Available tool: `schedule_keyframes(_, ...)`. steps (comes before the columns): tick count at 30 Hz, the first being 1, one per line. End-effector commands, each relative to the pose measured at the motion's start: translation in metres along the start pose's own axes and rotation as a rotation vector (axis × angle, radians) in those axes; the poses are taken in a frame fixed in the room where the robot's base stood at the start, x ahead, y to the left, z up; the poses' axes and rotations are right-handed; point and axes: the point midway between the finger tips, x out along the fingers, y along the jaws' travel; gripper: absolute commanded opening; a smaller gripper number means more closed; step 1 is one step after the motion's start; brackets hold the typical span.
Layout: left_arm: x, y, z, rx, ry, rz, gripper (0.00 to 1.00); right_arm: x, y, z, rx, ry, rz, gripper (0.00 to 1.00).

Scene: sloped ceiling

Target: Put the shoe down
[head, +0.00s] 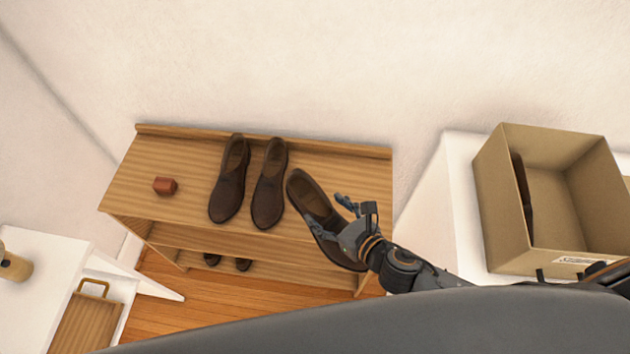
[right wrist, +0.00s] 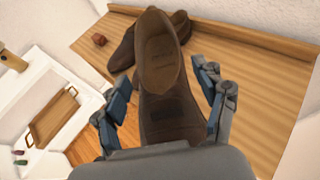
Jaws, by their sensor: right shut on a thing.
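A dark brown shoe (head: 306,194) is between the fingers of my right gripper (head: 332,214), which is shut on it. In the right wrist view the shoe (right wrist: 161,70) stands between the two blue-padded fingers (right wrist: 155,95), with its opening away from the wrist. In the head view it is over the right part of the wooden shelf (head: 350,165), its toe reaching past the front edge. I cannot tell whether it touches the shelf top. A matching pair, one shoe (head: 229,182) beside another (head: 269,186), stands on the shelf to its left. My left gripper is not in view.
A small red-brown block (head: 165,186) lies on the shelf's left part. Dark shoes (head: 243,264) show on the lower level. A cardboard box (head: 489,208) with a dark item inside stands on a white surface at right. A raised lip (head: 200,134) runs along the shelf's back.

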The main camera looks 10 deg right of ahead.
Motion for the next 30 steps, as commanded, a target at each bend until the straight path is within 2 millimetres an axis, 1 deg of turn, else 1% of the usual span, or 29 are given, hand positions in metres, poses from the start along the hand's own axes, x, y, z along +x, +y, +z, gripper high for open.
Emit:
schedule_keyframes(5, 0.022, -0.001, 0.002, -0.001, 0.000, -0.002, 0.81, 0.025, -0.030, -0.010, -0.007, -0.005, -0.005, 0.25)
schedule_keyframes(12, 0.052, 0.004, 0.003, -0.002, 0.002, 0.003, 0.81, 0.064, -0.081, -0.022, -0.004, -0.005, -0.006, 0.25)
schedule_keyframes(13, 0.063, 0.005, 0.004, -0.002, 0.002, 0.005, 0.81, 0.070, -0.083, -0.032, -0.003, -0.004, -0.004, 0.25)
schedule_keyframes(15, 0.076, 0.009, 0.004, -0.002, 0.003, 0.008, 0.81, 0.080, -0.091, -0.042, -0.002, -0.003, -0.004, 0.25)
schedule_keyframes(18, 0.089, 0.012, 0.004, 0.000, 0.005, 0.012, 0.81, 0.090, -0.101, -0.051, -0.002, -0.004, -0.003, 0.25)
schedule_keyframes(21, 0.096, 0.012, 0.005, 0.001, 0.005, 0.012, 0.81, 0.096, -0.107, -0.055, -0.001, -0.003, -0.003, 0.25)
schedule_keyframes(26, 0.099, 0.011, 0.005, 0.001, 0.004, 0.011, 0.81, 0.100, -0.112, -0.057, -0.002, -0.003, -0.002, 0.25)
schedule_keyframes(29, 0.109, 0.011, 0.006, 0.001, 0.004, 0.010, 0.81, 0.106, -0.117, -0.064, -0.002, -0.004, -0.003, 0.25)
schedule_keyframes(30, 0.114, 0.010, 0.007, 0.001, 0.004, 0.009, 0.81, 0.110, -0.119, -0.068, -0.002, -0.003, -0.003, 0.25)
